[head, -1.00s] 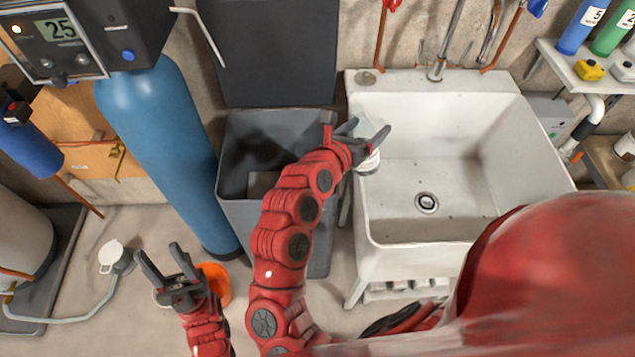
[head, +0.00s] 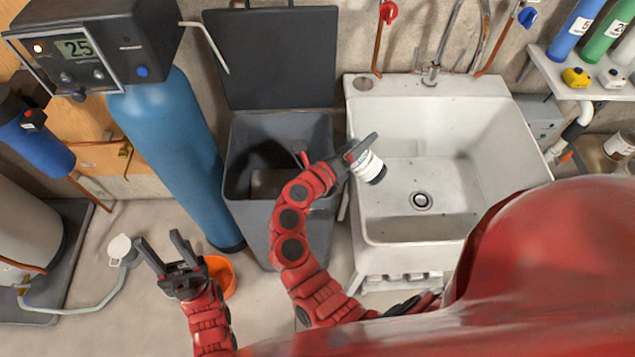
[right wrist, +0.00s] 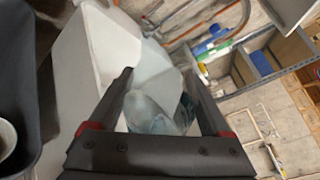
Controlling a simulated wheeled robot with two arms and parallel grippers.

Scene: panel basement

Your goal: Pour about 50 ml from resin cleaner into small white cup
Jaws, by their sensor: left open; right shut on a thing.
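A small bottle with a white label and a dark end (head: 368,167) is held by my right gripper (head: 362,152) over the left rim of the sink. I take it to be the resin cleaner, but its label is too small to read. It is tilted, with the dark end toward the lower right. In the right wrist view a pale, translucent body (right wrist: 155,110) sits between the fingers. My left gripper (head: 167,249) is open and empty, low over the floor near the orange bucket. I cannot make out the small white cup for certain.
The white sink (head: 455,215) is empty inside. The open grey bin (head: 300,215) stands left of it, beside a blue tank (head: 175,150). An orange bucket (head: 222,272) stands on the floor. A shelf (head: 570,85) at the upper right holds bottles.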

